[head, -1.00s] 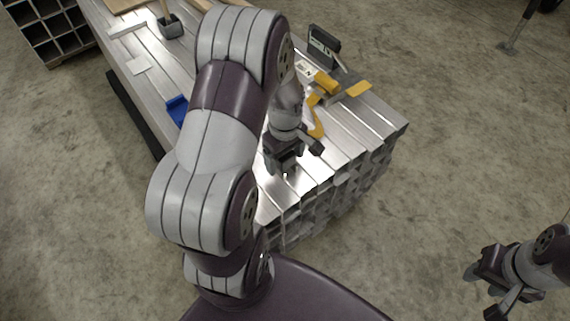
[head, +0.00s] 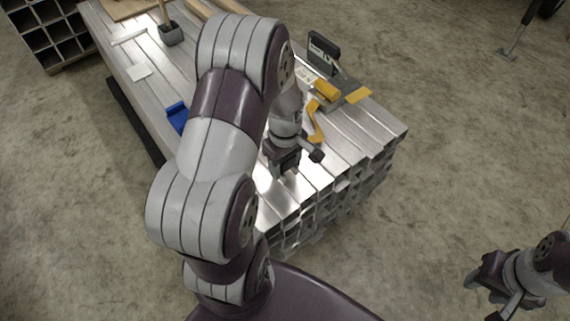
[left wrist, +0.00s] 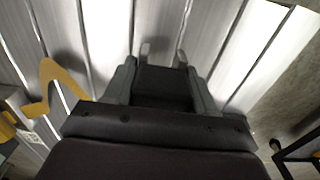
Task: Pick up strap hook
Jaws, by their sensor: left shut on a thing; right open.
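My left gripper (head: 284,170) points down at the near end of the stacked aluminium beams (head: 340,160). In the left wrist view its two fingertips (left wrist: 164,55) stand a short gap apart over the bright beams. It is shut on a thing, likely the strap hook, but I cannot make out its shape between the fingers. A yellow bent strap-like piece (head: 315,122) lies on the beams just beyond the gripper; it also shows at the left of the left wrist view (left wrist: 55,85). My right gripper (head: 490,290) is open and empty over the floor at the lower right.
A dark box-shaped device (head: 323,50) and a grey tool with yellow parts (head: 343,90) stand at the beams' right side. Concrete floor around the stack is open.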

